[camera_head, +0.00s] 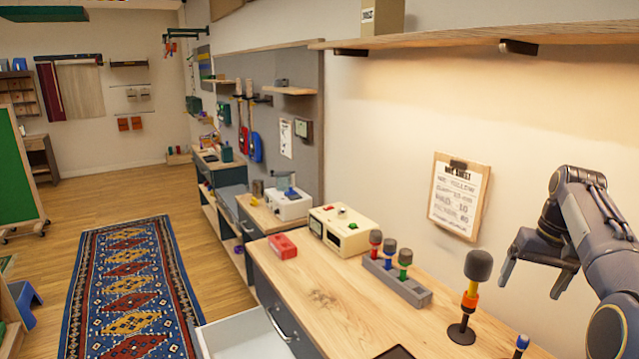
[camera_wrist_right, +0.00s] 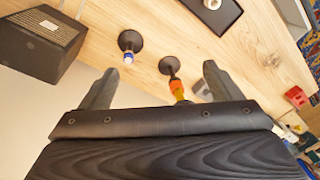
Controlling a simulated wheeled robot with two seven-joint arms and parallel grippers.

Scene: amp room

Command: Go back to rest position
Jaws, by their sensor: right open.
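My right gripper (camera_head: 538,277) is raised at the right of the head view, in front of the wall and above the wooden workbench (camera_head: 330,300). Its two fingers are apart with nothing between them. In the right wrist view my right gripper (camera_wrist_right: 155,88) is also open, with the bench surface beyond it. A microphone-like object (camera_head: 470,295) with a dark round head and yellow and orange parts stands on the bench, left of the gripper and apart from it. My left gripper is in neither view.
A grey holder (camera_head: 397,282) carries several coloured microphones. Nearby are a cream box (camera_head: 340,231) and a red block (camera_head: 283,247). A blue-tipped stand (camera_head: 520,345) is at the front. A shelf (camera_head: 480,38) juts out above. A drawer (camera_head: 250,335) stands open. The rug (camera_head: 130,290) is clear.

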